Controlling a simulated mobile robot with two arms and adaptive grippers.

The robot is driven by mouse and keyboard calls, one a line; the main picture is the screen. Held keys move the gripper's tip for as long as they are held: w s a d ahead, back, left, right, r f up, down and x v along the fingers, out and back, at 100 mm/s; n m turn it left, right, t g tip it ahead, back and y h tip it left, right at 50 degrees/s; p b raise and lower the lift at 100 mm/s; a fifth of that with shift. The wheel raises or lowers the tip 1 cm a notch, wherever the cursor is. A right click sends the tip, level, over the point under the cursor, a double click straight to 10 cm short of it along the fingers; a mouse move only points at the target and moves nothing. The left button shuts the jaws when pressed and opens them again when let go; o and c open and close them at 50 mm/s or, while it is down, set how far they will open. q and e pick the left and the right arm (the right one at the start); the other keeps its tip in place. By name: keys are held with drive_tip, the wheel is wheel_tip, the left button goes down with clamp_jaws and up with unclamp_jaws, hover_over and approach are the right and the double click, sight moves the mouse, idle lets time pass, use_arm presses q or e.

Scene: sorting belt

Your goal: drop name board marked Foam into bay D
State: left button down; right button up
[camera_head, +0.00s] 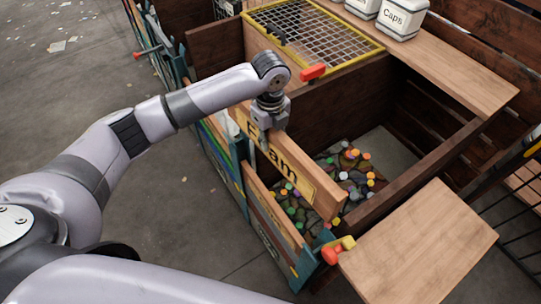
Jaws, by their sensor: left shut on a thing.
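The wooden name board (318,194) has a yellow label reading "Foam", partly covered by my gripper. My left gripper (266,134) is shut on the board's upper edge, toward its far end. The board slants from upper left to lower right, over the front side of a wooden bay (423,172) with bottle caps at its bottom. I cannot tell whether the board touches the bay's walls. No letter D can be read, so I cannot tell which bay it is. My right gripper is not in view.
A yellow-framed wire mesh (318,38) covers the bay behind. White tubs marked "Caps" (401,18) stand on a wooden shelf (462,72). A bare wooden top (420,245) is at the lower right. A red-and-yellow handle (338,248) sticks out nearby. Open floor lies left.

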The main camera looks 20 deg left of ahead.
use_arm(q)
wheel_tip(320, 180, down, 10)
drive_tip(key=b, duration=0.3)
drive_tip(key=shift+w+r+m, duration=0.15)
drive_tip(key=shift+m, duration=0.25)
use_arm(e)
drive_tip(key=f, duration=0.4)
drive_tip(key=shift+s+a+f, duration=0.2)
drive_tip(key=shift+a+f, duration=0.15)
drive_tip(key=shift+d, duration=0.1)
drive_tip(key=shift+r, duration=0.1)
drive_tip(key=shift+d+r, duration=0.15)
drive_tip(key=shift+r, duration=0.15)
